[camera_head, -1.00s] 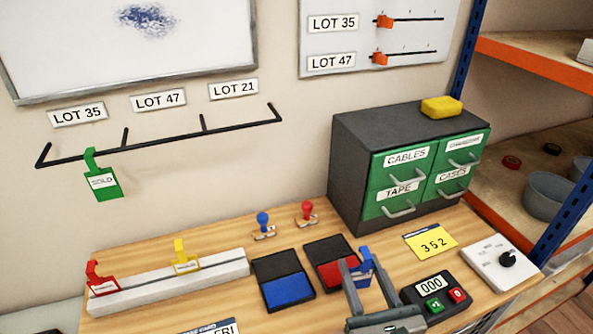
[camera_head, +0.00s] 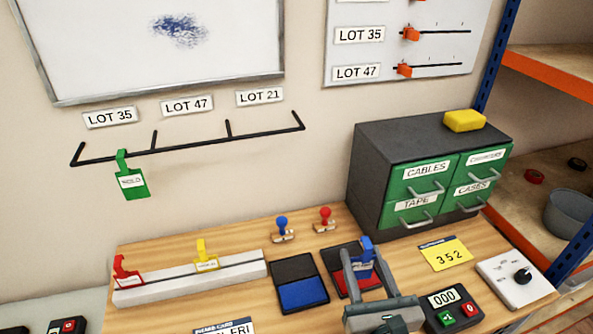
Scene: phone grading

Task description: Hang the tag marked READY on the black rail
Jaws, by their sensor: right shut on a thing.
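The black rail (camera_head: 190,143) is fixed to the wall under the labels LOT 35, LOT 47 and LOT 21. A green tag (camera_head: 133,183) hangs near its left end, and its small print looks like SOLD. My right gripper (camera_head: 366,268) is shut on a blue tag (camera_head: 367,254) above the red ink pad; the tag's print is too small to read. A red tag (camera_head: 125,272) and a yellow tag (camera_head: 205,256) stand in a white slotted holder (camera_head: 190,283) on the bench. My left gripper is not in view.
A blue ink pad (camera_head: 303,294) and a red ink pad (camera_head: 345,284) lie near my right gripper, with two stamps (camera_head: 283,230) behind them. A grey drawer cabinet (camera_head: 370,170) stands at right.

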